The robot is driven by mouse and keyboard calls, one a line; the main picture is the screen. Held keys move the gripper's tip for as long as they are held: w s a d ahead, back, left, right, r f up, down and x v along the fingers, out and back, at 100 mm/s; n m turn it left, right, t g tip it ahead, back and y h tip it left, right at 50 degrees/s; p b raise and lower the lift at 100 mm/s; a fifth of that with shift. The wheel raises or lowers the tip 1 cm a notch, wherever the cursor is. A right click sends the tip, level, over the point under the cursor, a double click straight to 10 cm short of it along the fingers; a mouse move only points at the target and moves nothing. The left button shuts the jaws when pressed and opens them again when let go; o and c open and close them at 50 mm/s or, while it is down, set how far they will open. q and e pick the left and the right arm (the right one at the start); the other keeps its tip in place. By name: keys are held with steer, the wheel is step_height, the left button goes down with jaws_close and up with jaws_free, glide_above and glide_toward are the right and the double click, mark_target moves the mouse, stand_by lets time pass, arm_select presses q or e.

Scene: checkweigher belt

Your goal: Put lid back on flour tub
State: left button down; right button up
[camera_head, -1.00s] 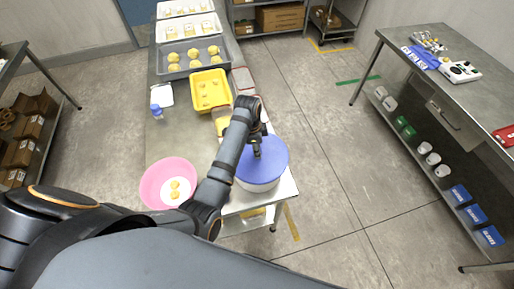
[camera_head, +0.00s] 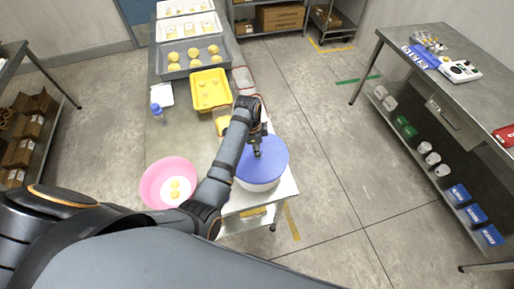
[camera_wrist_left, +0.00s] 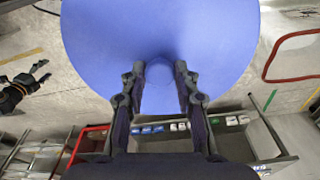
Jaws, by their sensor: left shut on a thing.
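The blue lid (camera_head: 273,158) is over the white flour tub (camera_head: 260,187) at the near right corner of the steel table, covering its top. I cannot tell whether the lid is fully seated. My left gripper (camera_head: 257,150) is above the lid, pointing down. In the left wrist view the lid (camera_wrist_left: 215,40) fills the top, and the gripper (camera_wrist_left: 158,80) is shut on its central knob (camera_wrist_left: 158,72). The tub is hidden in that view. My right gripper (camera_wrist_left: 38,75) shows at the left edge of the wrist view, fingers apart and empty.
A pink bowl (camera_head: 148,187) with dough pieces stands left of my left arm. A yellow tray (camera_head: 200,103), a grey tray (camera_head: 172,71) of dough balls and a blue-capped bottle (camera_head: 156,110) sit farther back. A side table (camera_head: 440,95) stands right across clear floor.

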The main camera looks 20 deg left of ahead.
stand_by(0.4)
arm_select(q)
steer(key=shift+c, duration=2.1)
jaws_free()
steer(key=shift+r, duration=3.55)
jaws_close()
